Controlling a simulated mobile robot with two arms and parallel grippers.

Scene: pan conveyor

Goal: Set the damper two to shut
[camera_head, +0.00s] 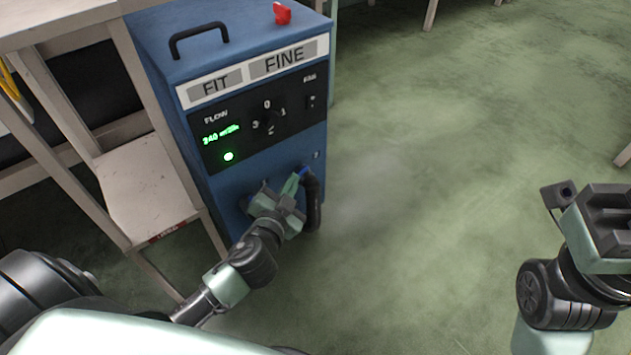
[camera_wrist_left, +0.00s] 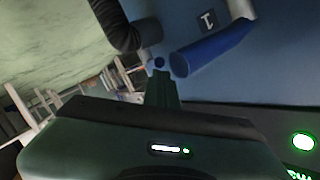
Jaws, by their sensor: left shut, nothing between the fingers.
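The blue machine (camera_head: 240,190) stands left of centre, with a black front panel. A blue lever handle (camera_head: 304,172) is low on its front at the right, mostly hidden by my left gripper. In the left wrist view the blue lever (camera_wrist_left: 212,50) slants across a pipe fitting, beside a small dark label (camera_wrist_left: 207,20) that looks like a 1. My left gripper (camera_head: 296,182) is shut and empty, its fingertips (camera_wrist_left: 164,76) close to the lever; contact cannot be told.
A black hose (camera_head: 313,205) hangs from the fitting beside my left gripper. The panel has a dial (camera_head: 268,120) and a green-lit display (camera_head: 221,134). A pale wooden table frame with a shelf (camera_head: 145,190) stands close on the left.

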